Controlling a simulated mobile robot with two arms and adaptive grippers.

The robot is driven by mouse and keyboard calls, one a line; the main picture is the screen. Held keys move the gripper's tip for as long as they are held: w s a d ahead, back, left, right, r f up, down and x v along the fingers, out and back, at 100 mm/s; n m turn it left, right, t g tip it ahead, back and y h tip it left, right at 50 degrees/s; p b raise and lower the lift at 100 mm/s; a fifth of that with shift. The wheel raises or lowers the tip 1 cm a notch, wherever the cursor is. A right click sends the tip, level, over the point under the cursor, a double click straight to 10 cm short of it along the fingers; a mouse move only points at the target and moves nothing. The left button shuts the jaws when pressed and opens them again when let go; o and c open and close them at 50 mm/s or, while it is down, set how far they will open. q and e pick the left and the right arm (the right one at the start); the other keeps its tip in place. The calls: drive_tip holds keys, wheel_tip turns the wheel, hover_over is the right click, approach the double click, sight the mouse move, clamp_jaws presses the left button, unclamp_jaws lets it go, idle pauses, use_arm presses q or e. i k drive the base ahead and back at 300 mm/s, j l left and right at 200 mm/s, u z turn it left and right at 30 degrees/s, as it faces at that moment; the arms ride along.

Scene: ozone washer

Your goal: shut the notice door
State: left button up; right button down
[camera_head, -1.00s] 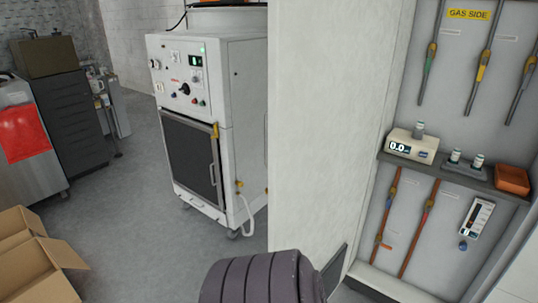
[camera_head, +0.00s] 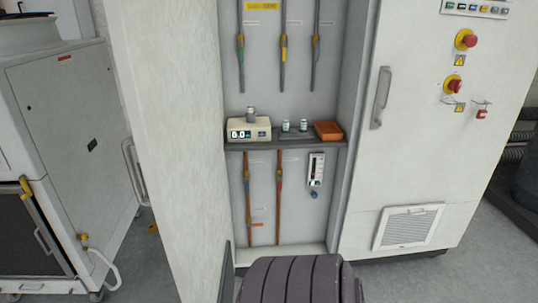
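A tall white door (camera_head: 170,160) of the gas cabinet stands swung wide open at the left of the opening. Its plain inner face is toward me, and a grey handle (camera_head: 134,171) sticks out past its left edge. I see no notice on the face shown, so I cannot tell for certain that it is the notice door. The cabinet's right-hand door (camera_head: 410,150) is shut, with a grey handle (camera_head: 381,98), buttons and a vent grille. Neither of my grippers is in view.
Inside the cabinet are pipes with coloured valves, a shelf (camera_head: 300,147) with a digital meter (camera_head: 248,130), small vials and an orange box (camera_head: 328,131). A white machine (camera_head: 75,150) stands left of the open door, with a narrow floor gap between.

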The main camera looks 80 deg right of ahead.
sight(163, 50)
drive_tip(key=i+z, duration=0.2)
drive_tip(key=z, duration=0.3)
drive_tip(key=i+z, duration=0.2)
drive_tip(key=z, duration=0.3)
drive_tip(key=i+j+z, duration=0.15)
drive_tip(key=z, duration=0.35)
drive_tip(key=i+j+z, duration=0.15)
drive_tip(key=z, duration=0.35)
drive_tip(key=i+j+z, duration=0.1)
drive_tip(key=j+z, duration=0.15)
drive_tip(key=z, duration=0.25)
drive_tip(key=j+z, duration=0.4)
drive_tip(key=j, duration=0.2)
drive_tip(key=i, duration=0.05)
